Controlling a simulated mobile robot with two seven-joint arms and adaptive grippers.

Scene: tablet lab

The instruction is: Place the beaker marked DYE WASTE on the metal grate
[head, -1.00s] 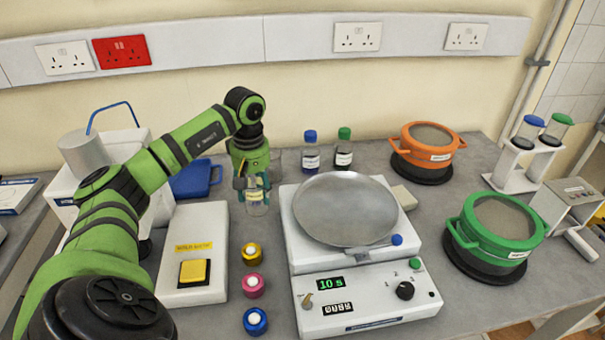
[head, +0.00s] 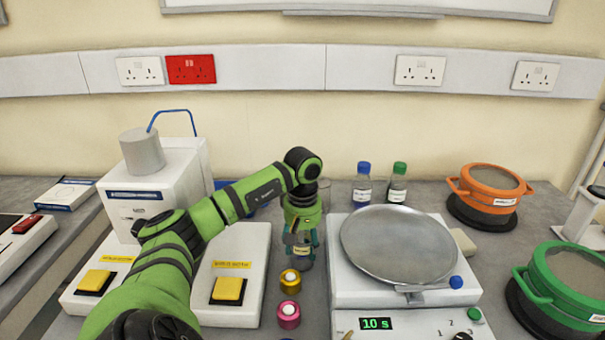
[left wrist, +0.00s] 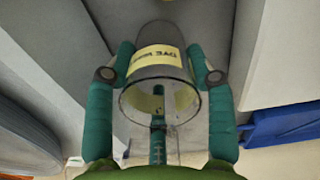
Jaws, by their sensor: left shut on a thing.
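My left gripper (head: 300,236) is shut on a small clear glass beaker (head: 303,260) with a pale yellow label. In the left wrist view the beaker (left wrist: 157,88) sits between the two teal fingers, and its label, upside down there, reads DYE WASTE. In the head view the beaker is upright, left of the round steel pan and behind the yellow-ringed cap. I cannot tell from these frames whether its base touches the bench. I cannot make out a metal grate in either view. My right gripper is not in view.
The white balance with its steel pan (head: 398,246) stands right of the beaker. A yellow-button box (head: 229,290) lies left. Yellow (head: 290,279) and pink (head: 288,314) caps are in front. Blue-capped (head: 362,186) and green-capped (head: 397,184) bottles stand behind. Orange (head: 490,187) and green (head: 565,285) pots are right.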

